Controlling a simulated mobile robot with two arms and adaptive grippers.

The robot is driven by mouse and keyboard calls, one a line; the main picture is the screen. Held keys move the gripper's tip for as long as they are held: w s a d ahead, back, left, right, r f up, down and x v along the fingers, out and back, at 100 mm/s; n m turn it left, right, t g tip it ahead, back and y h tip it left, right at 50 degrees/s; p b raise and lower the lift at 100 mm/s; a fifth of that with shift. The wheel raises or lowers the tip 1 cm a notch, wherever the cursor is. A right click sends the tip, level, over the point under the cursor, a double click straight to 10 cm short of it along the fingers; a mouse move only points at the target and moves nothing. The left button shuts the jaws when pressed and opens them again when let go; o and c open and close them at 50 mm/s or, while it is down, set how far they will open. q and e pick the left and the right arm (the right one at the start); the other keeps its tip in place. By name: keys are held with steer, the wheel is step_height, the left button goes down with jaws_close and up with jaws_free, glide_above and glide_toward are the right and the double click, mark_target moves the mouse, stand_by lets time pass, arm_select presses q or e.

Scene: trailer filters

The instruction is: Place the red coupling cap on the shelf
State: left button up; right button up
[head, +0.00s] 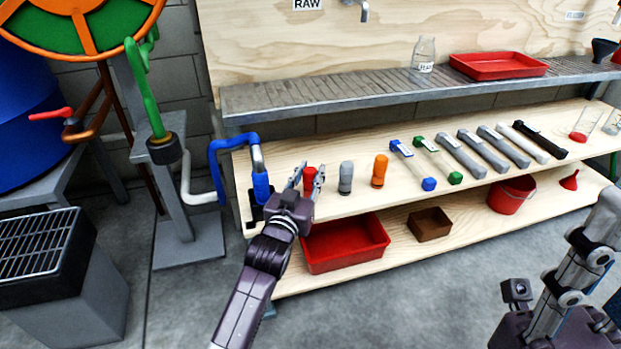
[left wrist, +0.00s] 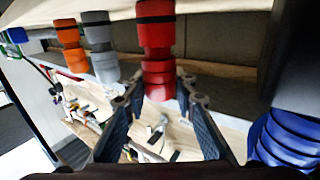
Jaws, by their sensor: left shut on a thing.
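The red coupling cap (head: 309,178) is at the left end of the middle wooden shelf (head: 345,207), in line with a grey cap (head: 346,178) and an orange cap (head: 380,171). My left gripper (head: 308,180) is shut on the red cap, one finger at each side. In the left wrist view the red cap (left wrist: 157,50) shows between the fingertips of the left gripper (left wrist: 160,84). I cannot tell whether its base touches the shelf. My right arm is at the lower right; the fingers of its gripper (head: 560,330) are not clear.
A blue-handled pipe (head: 262,187) stands close to the left of the gripper. Several filter tubes (head: 460,156) lie to the right on the same shelf. A red tray (head: 345,243) and a brown box (head: 429,224) are on the lower shelf. A metal shelf (head: 340,98) runs above.

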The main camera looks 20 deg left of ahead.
stand_by(0.3)
arm_select(q)
steer(key=o, duration=1.1)
steer(key=shift+f, duration=0.1)
steer(key=shift+o, duration=0.2)
steer(key=shift+s, duration=0.15)
